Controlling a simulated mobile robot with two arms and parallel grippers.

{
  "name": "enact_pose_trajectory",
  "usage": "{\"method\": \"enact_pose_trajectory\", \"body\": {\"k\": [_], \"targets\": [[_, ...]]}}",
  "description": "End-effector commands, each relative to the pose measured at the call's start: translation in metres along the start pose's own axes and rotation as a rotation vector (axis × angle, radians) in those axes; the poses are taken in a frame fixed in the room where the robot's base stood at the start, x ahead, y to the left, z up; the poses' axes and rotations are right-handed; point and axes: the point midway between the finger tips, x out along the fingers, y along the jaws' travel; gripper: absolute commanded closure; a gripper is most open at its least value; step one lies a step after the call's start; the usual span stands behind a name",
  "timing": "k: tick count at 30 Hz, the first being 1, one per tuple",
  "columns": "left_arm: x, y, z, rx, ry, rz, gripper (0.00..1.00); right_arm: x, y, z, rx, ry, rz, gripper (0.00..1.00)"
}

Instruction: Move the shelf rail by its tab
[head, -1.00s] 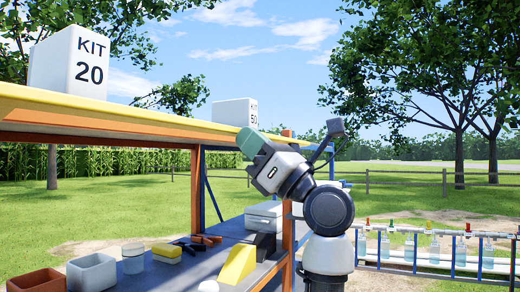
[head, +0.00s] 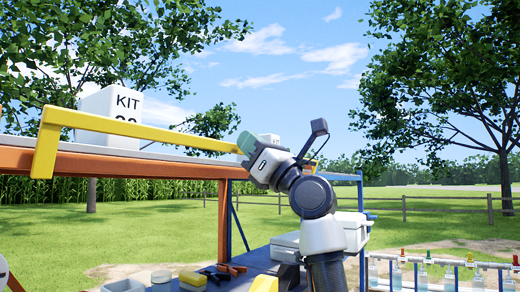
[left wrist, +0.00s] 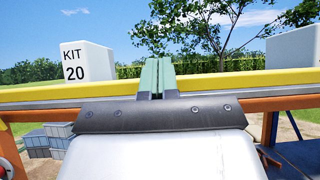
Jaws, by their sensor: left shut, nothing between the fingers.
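The yellow shelf rail (head: 140,132) runs along the front of the upper shelf (head: 130,165). Its left end has a short piece that hangs down (head: 45,155) in front of the orange beam. A strip of grey shelf edge shows under the rail. My left gripper (head: 247,143) is at the rail's right end in the head view, with its green fingertips shut and empty. In the left wrist view the fingers (left wrist: 157,75) stand upright in front of the rail (left wrist: 230,82); I cannot tell if they touch it. My right gripper is not in view.
A white KIT 20 box (head: 110,118) stands on the upper shelf behind the rail. Another white box (head: 268,140) is behind my left gripper. A rack of bottles stands at the right.

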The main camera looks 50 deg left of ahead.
Motion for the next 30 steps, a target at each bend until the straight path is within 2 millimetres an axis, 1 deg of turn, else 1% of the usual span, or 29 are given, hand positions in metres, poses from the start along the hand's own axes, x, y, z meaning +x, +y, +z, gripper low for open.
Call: {"method": "enact_pose_trajectory", "body": {"k": [1,3,12,18,30], "targets": [[0.006,0.000,0.001,0.000,0.001,0.001,1.00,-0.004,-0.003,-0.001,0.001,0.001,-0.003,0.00],[0.011,0.000,0.002,-0.003,0.018,-0.001,1.00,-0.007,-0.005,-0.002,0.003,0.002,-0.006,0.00],[0.025,0.000,-0.002,-0.001,0.200,-0.001,1.00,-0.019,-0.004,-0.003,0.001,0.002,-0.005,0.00],[0.029,0.000,-0.005,0.000,0.257,-0.001,1.00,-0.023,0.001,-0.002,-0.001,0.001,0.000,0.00],[0.029,0.000,-0.007,0.002,0.277,0.000,1.00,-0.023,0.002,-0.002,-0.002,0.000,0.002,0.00]]}}
